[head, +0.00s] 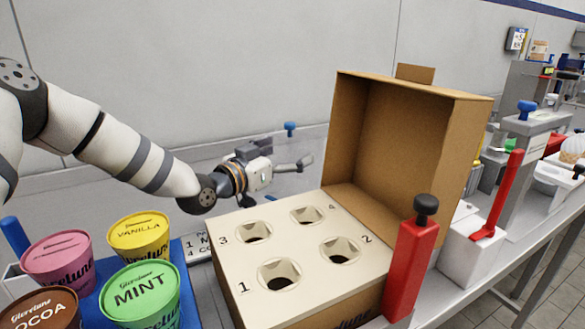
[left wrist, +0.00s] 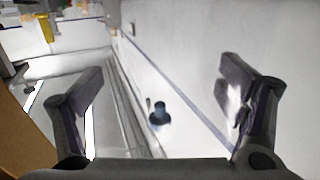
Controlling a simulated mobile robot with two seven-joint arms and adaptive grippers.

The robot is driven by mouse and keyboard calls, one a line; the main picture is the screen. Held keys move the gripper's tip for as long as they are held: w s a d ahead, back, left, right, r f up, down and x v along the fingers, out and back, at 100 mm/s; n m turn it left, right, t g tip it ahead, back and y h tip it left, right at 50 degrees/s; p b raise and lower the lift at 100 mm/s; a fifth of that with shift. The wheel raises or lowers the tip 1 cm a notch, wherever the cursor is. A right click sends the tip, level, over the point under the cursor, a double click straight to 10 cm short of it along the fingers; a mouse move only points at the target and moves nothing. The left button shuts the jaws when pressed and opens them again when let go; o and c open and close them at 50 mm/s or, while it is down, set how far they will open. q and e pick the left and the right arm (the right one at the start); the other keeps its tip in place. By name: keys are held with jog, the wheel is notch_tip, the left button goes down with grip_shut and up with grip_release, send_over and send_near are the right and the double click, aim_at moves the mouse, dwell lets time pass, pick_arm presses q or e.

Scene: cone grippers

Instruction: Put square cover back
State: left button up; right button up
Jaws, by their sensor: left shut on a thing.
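My left gripper (head: 283,157) is behind the open cardboard box, above the back of the counter. I cannot make out a square cover, or tell whether this knob belongs to one. My right gripper is not in view.
The cardboard box (head: 314,249) has several numbered holes and a raised lid (head: 405,130). A red post with a black knob (head: 412,258) stands at its front right. Several tubs, including mint (head: 141,292) and vanilla (head: 139,235), stand at left. A red lever (head: 500,195) is at right.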

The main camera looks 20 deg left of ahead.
pick_arm(q)
notch_tip(320, 180, down, 3)
jog(key=shift+r, duration=0.25)
jog(key=o, duration=1.1)
